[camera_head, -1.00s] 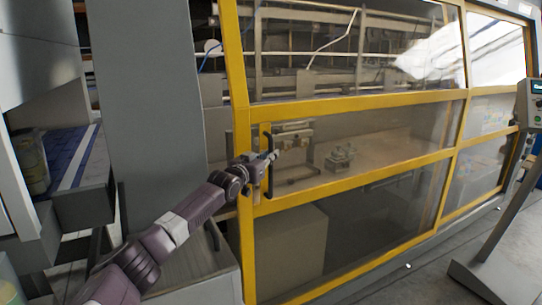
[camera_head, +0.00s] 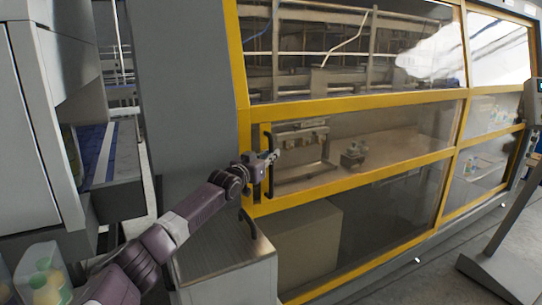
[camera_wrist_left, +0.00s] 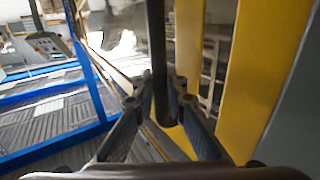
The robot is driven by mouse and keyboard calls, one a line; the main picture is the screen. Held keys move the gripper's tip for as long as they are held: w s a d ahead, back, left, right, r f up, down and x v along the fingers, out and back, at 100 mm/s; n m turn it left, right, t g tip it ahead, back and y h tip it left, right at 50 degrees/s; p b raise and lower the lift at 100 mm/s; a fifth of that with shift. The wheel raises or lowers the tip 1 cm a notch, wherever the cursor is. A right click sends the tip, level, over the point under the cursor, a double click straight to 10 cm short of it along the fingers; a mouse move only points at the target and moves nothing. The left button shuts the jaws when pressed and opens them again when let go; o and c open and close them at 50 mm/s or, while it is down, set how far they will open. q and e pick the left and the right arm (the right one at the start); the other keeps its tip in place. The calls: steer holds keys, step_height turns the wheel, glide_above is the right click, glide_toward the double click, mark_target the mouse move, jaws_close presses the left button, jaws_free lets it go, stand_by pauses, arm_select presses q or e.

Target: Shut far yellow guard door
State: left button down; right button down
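The yellow guard door (camera_head: 350,186) has a yellow frame with clear panes and fills the middle of the head view. A black vertical handle (camera_head: 270,178) is on its left side. My left gripper (camera_head: 272,157) is at this handle. In the left wrist view, the black handle bar (camera_wrist_left: 158,60) passes between the two fingers of my left gripper (camera_wrist_left: 160,88), which lie close on both sides of it. The door's yellow frame (camera_wrist_left: 262,70) stands just to the right there. The door's left edge shows close against the grey panel. My right gripper is not in view.
A tall grey panel (camera_head: 178,90) stands left of the door, with a grey box (camera_head: 225,258) below. A tray of cups (camera_head: 45,275) is at lower left. A control stand (camera_head: 500,225) is at right. Open floor (camera_head: 420,280) lies before the machine.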

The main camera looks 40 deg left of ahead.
arm_select(q)
steer(key=c, duration=2)
jaws_free()
steer(key=shift+s+a, duration=0.15)
steer(key=shift+a, duration=0.05)
steer(key=shift+o, duration=0.2)
steer(key=shift+d, duration=0.1)
steer(key=s+d, duration=0.1)
steer(key=s, duration=1.1)
steer(key=shift+d, duration=0.2)
steer(key=shift+r, duration=0.1)
